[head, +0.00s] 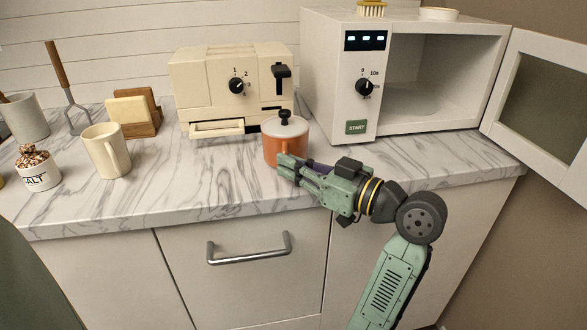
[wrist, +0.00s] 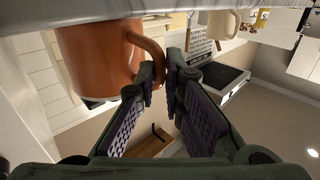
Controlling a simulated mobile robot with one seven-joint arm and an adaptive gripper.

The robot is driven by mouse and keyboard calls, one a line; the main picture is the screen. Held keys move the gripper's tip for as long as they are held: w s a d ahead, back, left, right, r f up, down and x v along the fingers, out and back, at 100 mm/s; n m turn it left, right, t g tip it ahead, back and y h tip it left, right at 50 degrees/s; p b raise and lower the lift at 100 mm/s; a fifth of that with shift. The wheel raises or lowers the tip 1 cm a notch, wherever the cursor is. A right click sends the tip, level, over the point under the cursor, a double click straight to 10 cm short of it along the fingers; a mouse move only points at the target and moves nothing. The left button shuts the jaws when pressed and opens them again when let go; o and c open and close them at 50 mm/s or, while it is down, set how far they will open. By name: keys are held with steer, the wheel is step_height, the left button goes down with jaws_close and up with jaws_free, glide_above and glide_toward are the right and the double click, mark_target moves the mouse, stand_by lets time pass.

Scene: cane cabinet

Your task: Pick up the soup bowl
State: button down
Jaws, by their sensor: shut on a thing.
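The soup bowl appears to be the orange, mug-like vessel (head: 285,148) with a white rim and a black knob on top, near the counter's front edge by the toaster. In the wrist view the orange vessel (wrist: 98,55) fills the upper left, with its loop handle (wrist: 150,52) toward my fingers. My gripper (head: 284,164) reaches it from the right and front. In the wrist view my gripper (wrist: 160,76) has its fingertips closed around the handle. The vessel looks upright. I cannot tell whether it touches the counter.
A cream toaster (head: 225,85) stands behind the vessel. A microwave (head: 340,85) with its door (head: 540,100) open is at the right. The marble counter (head: 190,180) is clear in front.

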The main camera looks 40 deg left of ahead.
step_height(320, 180, up, 2)
steer(key=shift+r, duration=0.15)
steer(key=shift+s+r+b, duration=0.1)
steer(key=shift+s+b, duration=0.2)
steer(key=s+d+r+b, duration=0.1)
steer(key=s+b, duration=0.8)
steer(key=s, duration=0.6)
steer(key=shift+r, duration=0.2)
steer(key=shift+s+b, duration=0.15)
steer(key=shift+b, duration=0.15)
steer(key=shift+s+d, duration=0.1)
steer(key=shift+d, duration=0.05)
